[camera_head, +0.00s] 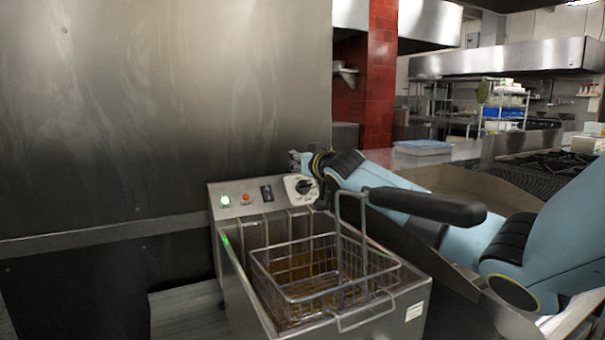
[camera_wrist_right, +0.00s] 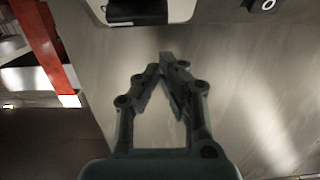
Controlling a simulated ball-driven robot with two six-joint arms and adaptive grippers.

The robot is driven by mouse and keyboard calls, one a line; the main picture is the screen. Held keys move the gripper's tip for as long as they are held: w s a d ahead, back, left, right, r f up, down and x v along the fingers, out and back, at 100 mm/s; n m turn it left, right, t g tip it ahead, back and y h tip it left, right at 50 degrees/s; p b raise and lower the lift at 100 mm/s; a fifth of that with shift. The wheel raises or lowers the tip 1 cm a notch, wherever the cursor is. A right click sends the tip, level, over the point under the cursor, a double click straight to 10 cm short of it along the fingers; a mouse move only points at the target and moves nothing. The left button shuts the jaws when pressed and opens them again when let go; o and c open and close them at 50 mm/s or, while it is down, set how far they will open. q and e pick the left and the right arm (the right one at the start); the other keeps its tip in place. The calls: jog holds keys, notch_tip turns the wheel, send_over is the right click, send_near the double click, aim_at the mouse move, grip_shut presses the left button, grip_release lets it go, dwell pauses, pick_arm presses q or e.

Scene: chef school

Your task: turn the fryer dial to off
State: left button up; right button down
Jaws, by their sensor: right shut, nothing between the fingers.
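The fryer (camera_head: 253,231) is a steel box with a sloped control panel at its back. The dial (camera_head: 304,186) is a dark knob on a white plate at the panel's right end. In the right wrist view the dial's dark knob (camera_wrist_right: 137,11) is cut by the top edge. My right gripper (camera_head: 296,158) is just above and behind the dial, partly hidden by its own wrist. In the wrist view its fingers (camera_wrist_right: 164,68) are shut and empty, pointing towards the panel but apart from the knob. My left gripper is out of view.
A green lamp (camera_head: 225,201), an orange lamp (camera_head: 246,197) and a black switch (camera_head: 267,193) sit left of the dial. A wire basket (camera_head: 300,292) with a black handle (camera_head: 428,205) stands in the fryer, in front of my arm. A steel wall (camera_head: 150,110) rises behind.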

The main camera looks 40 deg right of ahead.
aim_at(304, 186)
jog(key=shift+s+a+f, duration=0.25)
jog(key=shift+s+f, duration=0.35)
jog(key=shift+f, duration=0.15)
jog(key=shift+s+a+f, duration=0.2)
jog(key=shift+s+f, duration=0.35)
jog(key=shift+f, duration=0.2)
jog(key=shift+d, duration=0.1)
jog(key=shift+s+n+y, duration=0.1)
jog(key=shift+n+y, duration=0.2)
jog(key=shift+n, duration=0.3)
